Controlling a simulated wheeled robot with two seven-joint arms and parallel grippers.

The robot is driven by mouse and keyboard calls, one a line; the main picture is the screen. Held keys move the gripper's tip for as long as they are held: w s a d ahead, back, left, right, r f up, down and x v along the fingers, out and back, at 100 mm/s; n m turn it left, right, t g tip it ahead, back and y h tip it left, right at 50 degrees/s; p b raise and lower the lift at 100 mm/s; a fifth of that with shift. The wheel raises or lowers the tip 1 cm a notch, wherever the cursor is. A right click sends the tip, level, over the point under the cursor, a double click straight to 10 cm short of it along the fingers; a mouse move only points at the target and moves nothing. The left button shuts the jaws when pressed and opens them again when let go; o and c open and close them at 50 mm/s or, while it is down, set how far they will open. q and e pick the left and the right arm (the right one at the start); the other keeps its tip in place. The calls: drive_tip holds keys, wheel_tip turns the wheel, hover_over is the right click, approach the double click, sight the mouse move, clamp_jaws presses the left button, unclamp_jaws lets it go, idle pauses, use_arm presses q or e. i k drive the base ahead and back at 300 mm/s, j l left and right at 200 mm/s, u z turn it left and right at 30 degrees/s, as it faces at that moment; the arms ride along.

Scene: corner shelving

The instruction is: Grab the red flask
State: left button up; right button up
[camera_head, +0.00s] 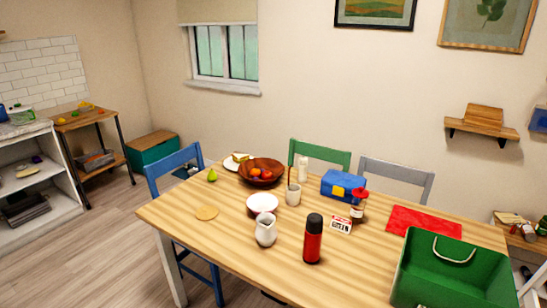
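The red flask (312,242) stands upright on the wooden dining table, near its front edge. It has a red body and a black top and base. A white pitcher (266,230) stands to its left, and a small red and white box (341,225) lies behind it to the right. Nothing covers the flask in the head view. Neither of my grippers is in view.
The table (213,245) also holds a fruit bowl (261,172), a white bowl (262,202), a cup (293,194), a blue box (343,187) and a red mat (424,222). A large green bin (453,272) stands at the front right. Chairs surround the table.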

sight(312, 243)
drive_tip(key=i+j+z, duration=0.3)
drive_tip(key=i+j, duration=0.15)
drive_tip(key=j, duration=0.25)
drive_tip(key=i+j+z, duration=0.15)
drive_tip(key=j, duration=0.2)
